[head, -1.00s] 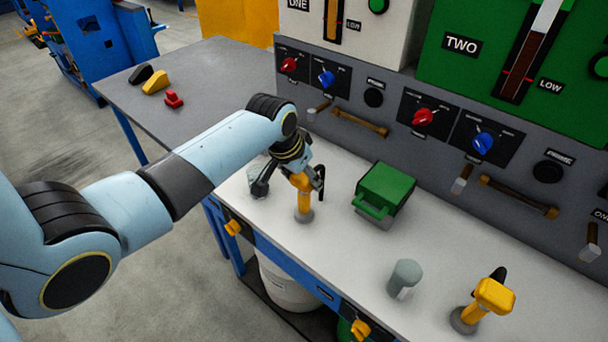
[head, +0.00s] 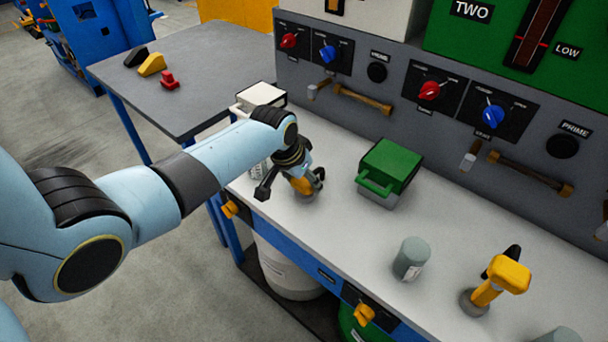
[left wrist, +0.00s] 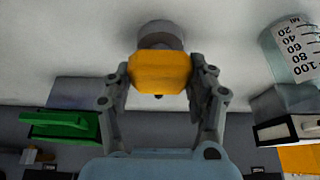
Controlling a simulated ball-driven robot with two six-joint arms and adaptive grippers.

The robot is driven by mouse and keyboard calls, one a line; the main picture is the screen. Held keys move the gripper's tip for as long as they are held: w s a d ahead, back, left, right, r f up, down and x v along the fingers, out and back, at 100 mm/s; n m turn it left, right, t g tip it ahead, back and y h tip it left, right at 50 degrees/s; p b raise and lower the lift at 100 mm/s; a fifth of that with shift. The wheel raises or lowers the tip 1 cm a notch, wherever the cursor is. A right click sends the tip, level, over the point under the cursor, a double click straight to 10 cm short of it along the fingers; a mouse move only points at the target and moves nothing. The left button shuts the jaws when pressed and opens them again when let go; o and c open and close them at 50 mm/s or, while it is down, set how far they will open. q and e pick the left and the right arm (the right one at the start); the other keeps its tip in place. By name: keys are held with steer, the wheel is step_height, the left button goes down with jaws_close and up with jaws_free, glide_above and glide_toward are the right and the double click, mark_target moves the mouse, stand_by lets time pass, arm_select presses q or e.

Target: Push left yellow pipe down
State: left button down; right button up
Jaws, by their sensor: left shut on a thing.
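The left yellow pipe (head: 302,186) stands on the white bench top, low against its round grey base, partly hidden by my gripper. My left gripper (head: 292,188) comes down on it from above and is shut on its yellow head. In the left wrist view the yellow head (left wrist: 160,72) sits between the two fingers, with the grey base (left wrist: 160,34) just beyond it. A second yellow pipe (head: 500,280) stands taller at the right of the bench. My right gripper is out of view.
A green-lidded box (head: 388,170) stands right of my gripper. A grey cylinder (head: 411,258) stands nearer the front edge. A white-topped box (head: 262,95) is behind my wrist. A graduated beaker (left wrist: 292,50) shows in the left wrist view. The panel with knobs rises behind.

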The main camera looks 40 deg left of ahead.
arm_select(q)
steer(key=shift+s+f, duration=0.2)
steer(key=c, duration=0.8)
jaws_free()
steer(key=shift+d, duration=0.1)
steer(key=shift+c, duration=0.2)
steer(key=o, duration=0.4)
steer(key=shift+w, duration=0.15)
steer(key=shift+o, duration=0.2)
steer(key=shift+r, duration=0.2)
steer(key=v, duration=1.1)
steer(key=shift+r, duration=0.35)
